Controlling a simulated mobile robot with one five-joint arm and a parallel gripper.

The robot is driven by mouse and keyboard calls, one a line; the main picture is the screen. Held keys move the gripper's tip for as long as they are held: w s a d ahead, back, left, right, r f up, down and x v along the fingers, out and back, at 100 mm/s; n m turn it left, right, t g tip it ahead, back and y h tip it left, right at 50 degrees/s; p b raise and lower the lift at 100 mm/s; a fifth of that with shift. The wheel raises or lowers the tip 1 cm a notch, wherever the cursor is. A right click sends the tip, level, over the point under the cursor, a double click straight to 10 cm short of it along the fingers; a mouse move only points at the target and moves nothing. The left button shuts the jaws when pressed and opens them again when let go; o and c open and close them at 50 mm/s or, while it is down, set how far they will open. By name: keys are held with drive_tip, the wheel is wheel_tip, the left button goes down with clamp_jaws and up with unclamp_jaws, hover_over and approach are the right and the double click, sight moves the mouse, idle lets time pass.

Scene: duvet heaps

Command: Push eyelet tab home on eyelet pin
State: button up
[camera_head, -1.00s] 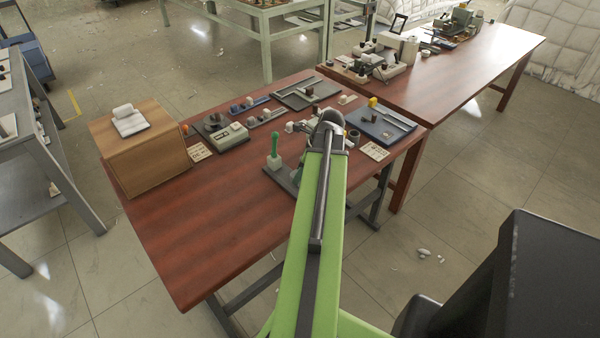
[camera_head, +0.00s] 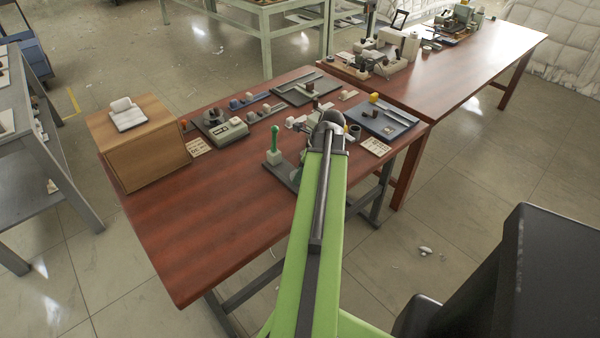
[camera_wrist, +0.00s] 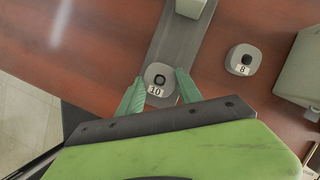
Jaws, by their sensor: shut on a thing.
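In the wrist view my gripper (camera_wrist: 158,77) has its two teal fingers on either side of a small pale grey rounded piece (camera_wrist: 157,91) labelled 10, and is shut on it. A dark ring or hole shows on top of this piece. It sits over a grey strip-like base (camera_wrist: 178,48); I cannot tell whether it touches it. Which part is the eyelet tab and which the pin is not clear. In the head view my arm hides the gripper and the held piece. A green-handled post on a pale block (camera_head: 274,157) stands just left of my arm.
A similar piece labelled 8 (camera_wrist: 243,59) is to the right, beside a larger pale block (camera_wrist: 301,72). A wooden box (camera_head: 145,155), a grey device (camera_head: 226,132) and a dark tray (camera_head: 391,124) stand on the red-brown table (camera_head: 205,235). Its near left part is clear.

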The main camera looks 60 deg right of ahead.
drive_tip(key=shift+f+b, duration=0.5)
drive_tip(key=shift+f, duration=0.1)
drive_tip(key=o, duration=1.4)
drive_tip(key=shift+r, duration=0.1)
drive_tip(key=p+v, duration=1.6)
drive_tip(key=v, duration=0.1)
drive_tip(key=shift+r, duration=0.15)
